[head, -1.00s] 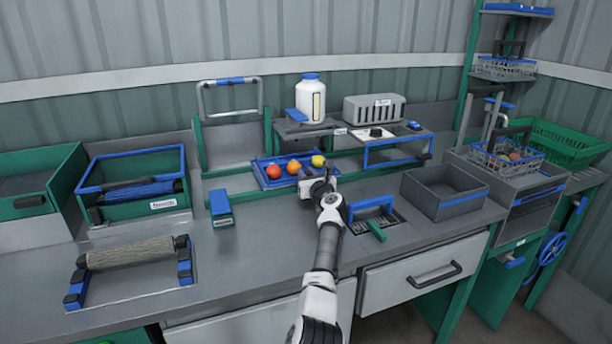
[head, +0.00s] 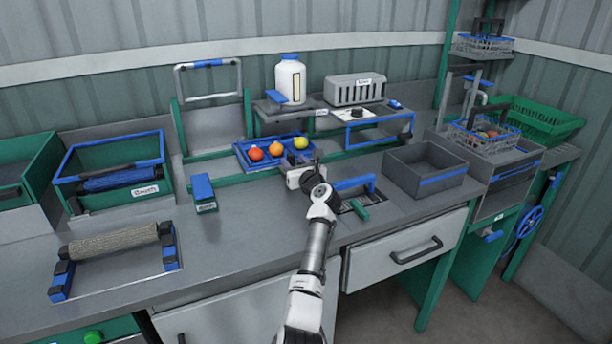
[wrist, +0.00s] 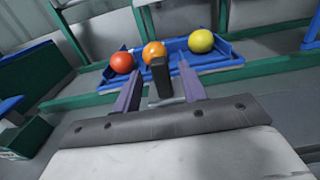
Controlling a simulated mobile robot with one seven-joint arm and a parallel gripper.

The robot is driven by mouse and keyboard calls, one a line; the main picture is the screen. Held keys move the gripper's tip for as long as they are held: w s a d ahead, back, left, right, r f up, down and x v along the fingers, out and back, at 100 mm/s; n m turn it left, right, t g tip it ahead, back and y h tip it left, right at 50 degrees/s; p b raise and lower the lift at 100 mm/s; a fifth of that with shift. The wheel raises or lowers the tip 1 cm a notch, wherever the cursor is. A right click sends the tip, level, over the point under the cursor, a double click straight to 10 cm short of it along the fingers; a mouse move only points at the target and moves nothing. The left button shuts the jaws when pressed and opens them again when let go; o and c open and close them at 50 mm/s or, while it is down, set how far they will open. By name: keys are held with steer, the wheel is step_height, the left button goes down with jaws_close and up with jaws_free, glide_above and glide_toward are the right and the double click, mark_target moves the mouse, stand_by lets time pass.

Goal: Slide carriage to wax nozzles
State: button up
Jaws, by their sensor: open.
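The carriage is a blue tray (head: 240,155) on the green rail at the middle back of the bench. It holds a red, an orange and a yellow tomato and also shows in the wrist view (wrist: 222,61). A dark upright handle (wrist: 160,77) stands at its front. My gripper (head: 297,167) is at the carriage's front right. In the wrist view my gripper (wrist: 160,88) is open, with the handle between its two fingers in the picture and a gap on each side. The wax nozzles cannot be made out; a white jug (head: 290,80) and a grey housing (head: 354,90) stand behind.
A blue frame (head: 380,131) stands over the rail to the right. A blue-handled fixture (head: 354,184) and a grey bin (head: 425,170) are right of my gripper. A blue-green block (head: 204,193) and a brush roller (head: 113,243) lie left.

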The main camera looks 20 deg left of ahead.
steer(key=v, duration=0.9)
steer(key=shift+b, duration=0.4)
